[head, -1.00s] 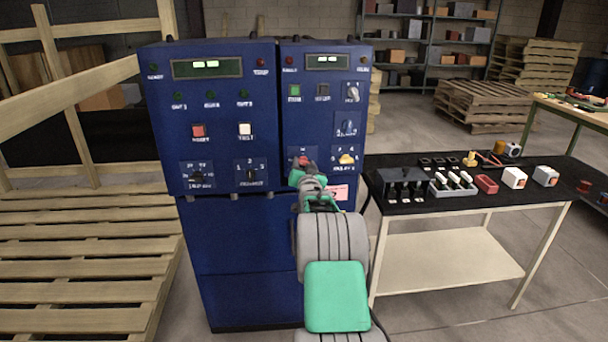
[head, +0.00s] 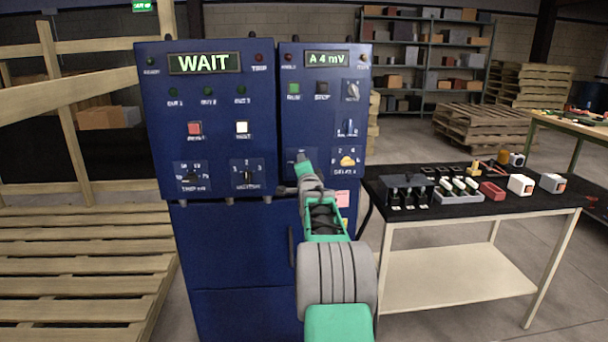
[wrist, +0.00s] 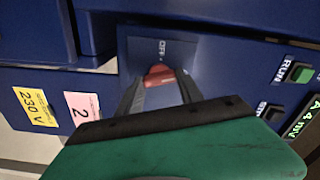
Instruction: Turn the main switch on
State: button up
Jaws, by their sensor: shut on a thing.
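The main switch is a red knob (wrist: 158,75) on a dark plate marked OFF, low on the right blue cabinet (head: 322,105). My gripper (wrist: 160,82) has one finger on each side of the knob and is shut on it. In the head view my gripper (head: 303,162) reaches the lower left of that cabinet's front and hides the knob. The left display (head: 204,63) is lit and reads WAIT. The right display (head: 326,59) is lit and reads A 4 mV.
A yellow knob (head: 347,161) sits close to the right of my gripper. Green RUN (head: 293,89) and black stop (head: 322,88) buttons are above. A black-topped table (head: 470,213) with small parts stands to the right. Wooden pallets (head: 75,255) lie to the left.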

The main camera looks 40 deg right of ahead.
jog(key=m+b, duration=0.1)
jog(key=m, duration=0.2)
jog(key=shift+b, duration=0.3)
jog(key=shift+m, duration=0.4)
jog(key=o, duration=1.4)
jog(key=v, duration=0.7)
jog(key=shift+s+a, duration=0.3)
